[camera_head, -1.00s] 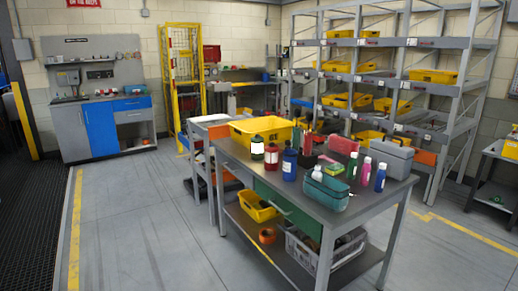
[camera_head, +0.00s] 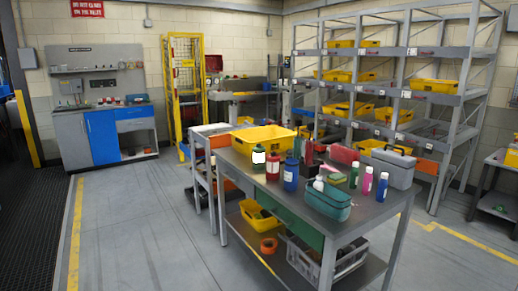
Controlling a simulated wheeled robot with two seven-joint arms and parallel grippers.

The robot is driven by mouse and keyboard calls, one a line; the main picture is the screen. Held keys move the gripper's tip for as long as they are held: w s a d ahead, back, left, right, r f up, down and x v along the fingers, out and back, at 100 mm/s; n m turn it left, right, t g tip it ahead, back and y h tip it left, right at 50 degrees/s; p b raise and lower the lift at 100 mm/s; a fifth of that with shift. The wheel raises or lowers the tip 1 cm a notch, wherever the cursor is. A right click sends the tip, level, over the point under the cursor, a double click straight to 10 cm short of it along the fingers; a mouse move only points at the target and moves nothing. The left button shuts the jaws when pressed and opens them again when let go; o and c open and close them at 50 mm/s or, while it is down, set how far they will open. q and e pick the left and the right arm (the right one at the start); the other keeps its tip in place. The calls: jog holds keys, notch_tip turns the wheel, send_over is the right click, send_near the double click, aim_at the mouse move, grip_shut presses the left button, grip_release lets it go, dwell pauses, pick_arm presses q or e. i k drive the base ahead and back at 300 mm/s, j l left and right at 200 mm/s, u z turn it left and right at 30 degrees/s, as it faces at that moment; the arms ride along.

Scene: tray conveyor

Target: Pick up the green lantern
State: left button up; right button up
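A small dark green object with a white panel (camera_head: 258,156), which looks like the green lantern, stands upright on the left part of the grey worktable (camera_head: 262,188). A red object of similar shape (camera_head: 272,167) stands close to its right, and a blue bottle (camera_head: 291,176) is a little further right. Neither of my grippers shows in the head view.
A yellow bin (camera_head: 263,136) lies behind the green object. A teal bag (camera_head: 327,203), several bottles and a grey toolbox (camera_head: 393,168) crowd the table's right part. A rack (camera_head: 455,100) stands behind. The floor to the left (camera_head: 140,230) is clear.

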aim_at(258, 163)
jog(key=i+j+u, duration=0.2)
jog(key=i, duration=0.15)
jog(key=i+j+u, duration=0.15)
jog(key=i, duration=0.2)
jog(key=i+j+u, duration=0.15)
jog(key=i, duration=0.7)
jog(key=i+u, duration=0.1)
jog(key=i, duration=0.75)
jog(key=i+j+z, duration=0.1)
jog(key=i+z, duration=0.4)
jog(key=i+j+z, duration=0.25)
jog(key=z, duration=0.25)
jog(key=i+j+z, duration=0.55)
jog(key=j+z, duration=0.4)
jog(key=i+j+z, duration=0.15)
jog(key=j+z, duration=0.35)
jog(key=k+l, duration=0.35)
jog(key=i+j, duration=0.3)
jog(key=i, duration=0.05)
